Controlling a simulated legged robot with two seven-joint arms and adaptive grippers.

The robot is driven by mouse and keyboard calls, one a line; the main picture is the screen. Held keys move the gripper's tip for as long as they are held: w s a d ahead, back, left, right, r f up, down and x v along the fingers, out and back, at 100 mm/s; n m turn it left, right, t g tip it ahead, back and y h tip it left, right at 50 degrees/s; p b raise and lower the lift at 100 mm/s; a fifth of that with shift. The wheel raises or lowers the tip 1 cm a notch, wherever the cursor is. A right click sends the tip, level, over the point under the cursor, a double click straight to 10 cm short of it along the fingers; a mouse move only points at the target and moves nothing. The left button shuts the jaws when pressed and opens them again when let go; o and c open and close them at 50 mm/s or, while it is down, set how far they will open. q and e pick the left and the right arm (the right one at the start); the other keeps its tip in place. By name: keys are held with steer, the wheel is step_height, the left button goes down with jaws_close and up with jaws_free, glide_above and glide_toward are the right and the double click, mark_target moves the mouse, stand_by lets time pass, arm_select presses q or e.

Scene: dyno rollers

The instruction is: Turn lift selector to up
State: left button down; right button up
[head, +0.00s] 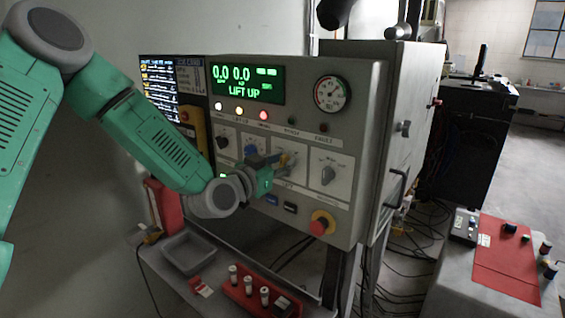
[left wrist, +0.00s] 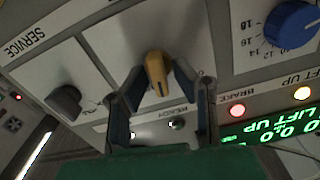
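The yellow selector knob (left wrist: 157,72), which I take for the lift selector, stands on a pale plate of the grey control panel (head: 372,100). In the left wrist view my left gripper (left wrist: 158,76) has its two fingertips on either side of this knob. Small gaps seem to show between tips and knob, so it looks open around it. In the head view the left gripper (head: 287,163) is at the panel and largely hides the knob. The green display (head: 247,84) reads LIFT UP; it also shows upside down in the left wrist view (left wrist: 285,120). My right gripper is not in view.
A blue knob (left wrist: 293,27) and a black service knob (left wrist: 64,99) flank the yellow one. A red emergency button (head: 320,225) is low on the panel. A grey tray (head: 190,252) and red holder (head: 262,294) stand on the bench below.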

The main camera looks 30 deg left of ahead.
arm_select(q)
steer(key=shift+m, duration=0.3)
steer(key=shift+d+f+m+b, duration=0.15)
steer(key=shift+m+b, duration=0.4)
steer(key=shift+m, duration=0.65)
steer(key=shift+m+b, duration=0.8)
steer(key=shift+m, duration=0.8)
steer(key=c, duration=1.6)
jaws_free()
